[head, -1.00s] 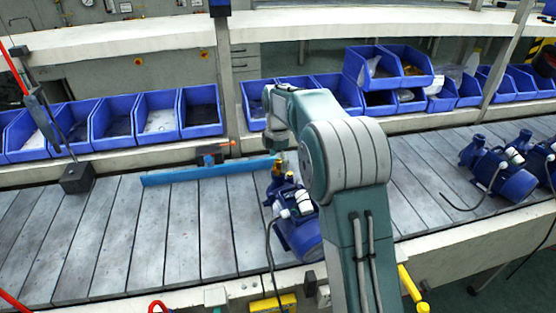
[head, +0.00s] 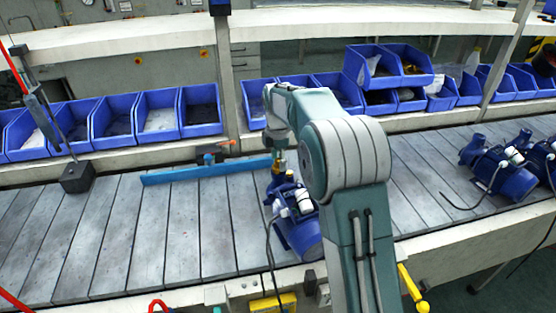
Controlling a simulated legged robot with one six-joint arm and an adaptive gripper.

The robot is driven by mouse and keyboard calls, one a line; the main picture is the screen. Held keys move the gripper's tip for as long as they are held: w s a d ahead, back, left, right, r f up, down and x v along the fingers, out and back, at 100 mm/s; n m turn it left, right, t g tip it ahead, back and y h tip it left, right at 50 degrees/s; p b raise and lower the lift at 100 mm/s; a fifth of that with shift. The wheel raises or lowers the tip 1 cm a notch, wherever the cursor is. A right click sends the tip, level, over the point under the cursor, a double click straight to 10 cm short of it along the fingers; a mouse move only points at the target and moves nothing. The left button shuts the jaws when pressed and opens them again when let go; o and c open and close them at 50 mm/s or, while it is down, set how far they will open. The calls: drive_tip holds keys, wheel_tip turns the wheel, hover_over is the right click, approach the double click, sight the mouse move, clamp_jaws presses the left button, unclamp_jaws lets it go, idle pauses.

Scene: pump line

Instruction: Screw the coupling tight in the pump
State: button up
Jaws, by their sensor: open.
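A blue pump (head: 298,228) with a white part on it stands on the slatted conveyor just left of my arm. A small brass-yellow coupling (head: 279,167) shows at its upper end and looks upright. My gripper (head: 277,157) is at the end of the bent-down wrist, directly above the coupling. It is open, but its fingers are small and partly hidden, and I cannot tell whether they touch the coupling. My forearm hides the right side of the pump.
A dark block (head: 77,177) stands farther left. More blue pumps (head: 500,172) stand at right. Blue bins (head: 160,118) line the back. The left slats are clear.

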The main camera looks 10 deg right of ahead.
drive_tip(key=n, duration=0.3)
idle(0.4)
drive_tip(key=n, duration=0.4)
drive_tip(key=shift+r, duration=0.15)
idle(0.3)
clamp_jaws()
